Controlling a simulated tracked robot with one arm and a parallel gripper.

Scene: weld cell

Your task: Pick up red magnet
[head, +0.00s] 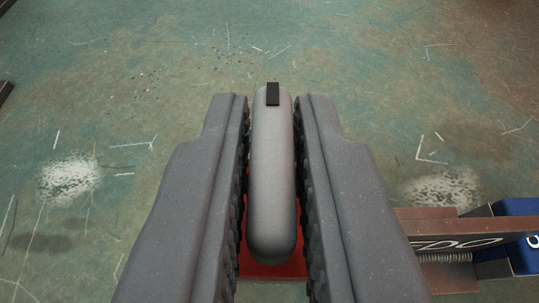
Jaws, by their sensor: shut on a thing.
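My gripper (272,110) is in the middle of the head view, its two grey ribbed fingers shut around a rounded grey bar with a small black tab at its far end. A red part of the magnet (272,270) shows below the near end of the bar, between the fingers. Thin strips of red also show beside the bar. The rest of the red magnet is hidden by the fingers and the bar. I cannot tell whether the bar belongs to the magnet.
Dark edges show at the far left. The worn green surface (180,80) ahead is clear, with scratches and pale patches.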

